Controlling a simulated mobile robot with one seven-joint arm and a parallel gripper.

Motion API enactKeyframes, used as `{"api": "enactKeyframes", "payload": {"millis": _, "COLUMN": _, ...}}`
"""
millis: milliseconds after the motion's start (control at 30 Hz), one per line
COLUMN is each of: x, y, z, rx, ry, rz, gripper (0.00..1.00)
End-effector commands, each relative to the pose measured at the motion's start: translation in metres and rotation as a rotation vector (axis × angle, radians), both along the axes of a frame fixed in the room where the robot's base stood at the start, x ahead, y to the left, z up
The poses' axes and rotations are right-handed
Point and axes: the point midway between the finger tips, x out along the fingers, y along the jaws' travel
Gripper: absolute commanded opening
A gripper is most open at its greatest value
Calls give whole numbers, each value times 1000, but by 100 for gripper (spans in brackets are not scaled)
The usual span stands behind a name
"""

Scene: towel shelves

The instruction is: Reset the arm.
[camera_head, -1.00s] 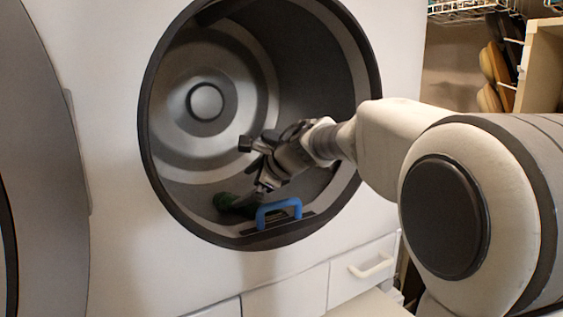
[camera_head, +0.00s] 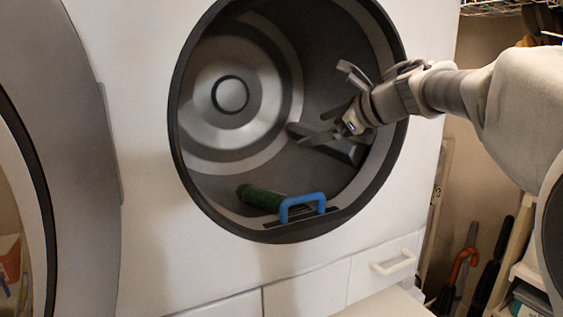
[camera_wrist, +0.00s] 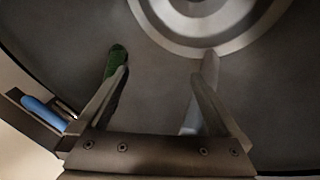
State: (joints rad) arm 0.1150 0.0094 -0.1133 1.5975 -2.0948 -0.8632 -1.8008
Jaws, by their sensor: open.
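My gripper (camera_head: 322,104) is open and empty, with its fingers spread inside the mouth of the drum (camera_head: 240,150). My arm comes in from the right side of the head view. The wrist view shows both fingers (camera_wrist: 163,65) apart with nothing held between them. A dark green rolled thing (camera_head: 262,198) lies on the drum floor, below and left of my gripper. It also shows in the wrist view (camera_wrist: 117,52), partly hidden behind the left finger.
A blue handle (camera_head: 302,196) stands at the drum's lower rim. The round opening's dark rim surrounds my wrist. The open door (camera_head: 65,130) is at the left. A drawer with a white handle (camera_head: 393,263) is below. Umbrellas and a shelf stand at the right.

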Motion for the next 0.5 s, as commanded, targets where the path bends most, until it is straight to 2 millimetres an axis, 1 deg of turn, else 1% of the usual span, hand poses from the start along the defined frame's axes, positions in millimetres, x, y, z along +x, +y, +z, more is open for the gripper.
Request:
{"api": "enactKeyframes", "payload": {"millis": 33, "x": -2, "y": 2, "z": 14, "rx": 113, "ry": -12, "rz": -68, "gripper": 100}}
{"api": "enactKeyframes", "payload": {"millis": 100, "x": -5, "y": 0, "z": 34, "rx": 308, "ry": -18, "rz": -183, "gripper": 100}}
{"api": "enactKeyframes", "payload": {"millis": 233, "x": -14, "y": -15, "z": 60, "rx": 687, "ry": -2, "rz": -392, "gripper": 100}}
{"api": "enactKeyframes", "payload": {"millis": 300, "x": -23, "y": -28, "z": 66, "rx": 895, "ry": 17, "rz": -500, "gripper": 100}}
{"api": "enactKeyframes", "payload": {"millis": 367, "x": -31, "y": -39, "z": 68, "rx": 1075, "ry": 41, "rz": -592, "gripper": 100}}
{"api": "enactKeyframes", "payload": {"millis": 400, "x": -38, "y": -48, "z": 66, "rx": 1195, "ry": 59, "rz": -653, "gripper": 100}}
{"api": "enactKeyframes", "payload": {"millis": 467, "x": -49, "y": -60, "z": 59, "rx": 1374, "ry": 91, "rz": -747, "gripper": 100}}
{"api": "enactKeyframes", "payload": {"millis": 500, "x": -57, "y": -68, "z": 53, "rx": 1494, "ry": 115, "rz": -809, "gripper": 100}}
